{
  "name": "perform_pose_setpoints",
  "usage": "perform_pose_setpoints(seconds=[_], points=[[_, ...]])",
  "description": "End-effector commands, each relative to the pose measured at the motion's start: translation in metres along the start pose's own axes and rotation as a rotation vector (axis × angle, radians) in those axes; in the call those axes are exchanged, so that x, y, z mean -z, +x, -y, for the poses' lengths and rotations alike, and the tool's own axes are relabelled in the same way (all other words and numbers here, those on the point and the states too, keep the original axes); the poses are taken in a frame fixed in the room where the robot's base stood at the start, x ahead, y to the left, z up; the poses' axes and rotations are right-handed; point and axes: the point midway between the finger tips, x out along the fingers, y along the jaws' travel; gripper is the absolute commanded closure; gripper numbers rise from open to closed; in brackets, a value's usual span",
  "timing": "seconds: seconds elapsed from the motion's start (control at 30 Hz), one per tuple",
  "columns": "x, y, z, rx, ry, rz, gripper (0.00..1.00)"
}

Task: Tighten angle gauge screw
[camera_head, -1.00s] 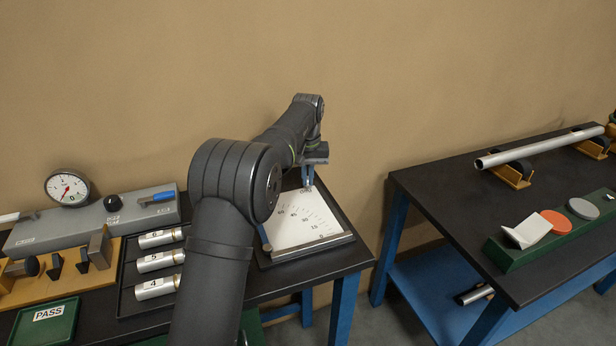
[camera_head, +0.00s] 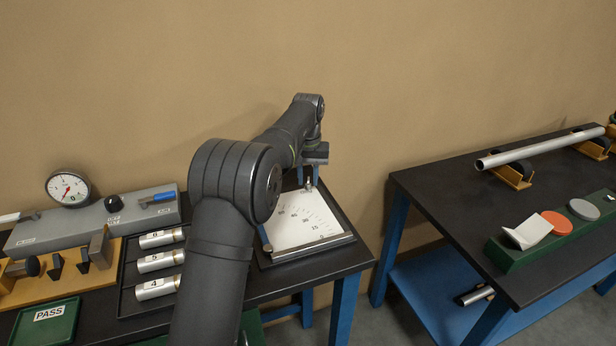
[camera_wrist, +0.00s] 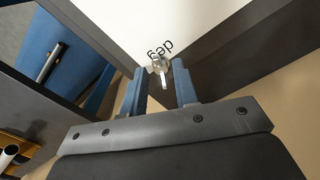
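The angle gauge is a white plate (camera_head: 300,218) with degree marks in a dark frame on the left table's right end. A metal bar lies along its front edge. The gauge screw (camera_wrist: 160,65), a small silver piece with a narrow tab, sits at the plate's corner beside the "deg" print in the wrist view. My gripper (camera_head: 308,180) is over the gauge's far corner, pointing down. In the wrist view my gripper (camera_wrist: 161,75) has its two blue-grey fingers apart, with the screw at the gap between their tips. I see no finger closed on it.
Left of my arm are a tray of numbered tubes (camera_head: 160,262), a grey block with a dial (camera_head: 68,188) and a green PASS tray (camera_head: 48,318). A second table with a long pipe (camera_head: 535,150) stands right, across a gap. The wall is behind.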

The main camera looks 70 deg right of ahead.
Motion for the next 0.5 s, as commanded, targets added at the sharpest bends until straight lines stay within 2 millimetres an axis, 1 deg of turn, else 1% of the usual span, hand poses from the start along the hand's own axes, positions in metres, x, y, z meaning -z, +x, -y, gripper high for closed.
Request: perform_pose_setpoints(seconds=[0.17,0.27,0.37,0.5], points=[[0.0,-0.002,0.0,0.0,0.0,0.0,0.73],[0.0,-0.012,0.0,0.0,0.0,-0.001,0.73],[0.0,-0.03,0.0,0.0,0.0,-0.002,0.73],[0.001,-0.063,0.0,-0.001,0.0,-0.004,0.73]])
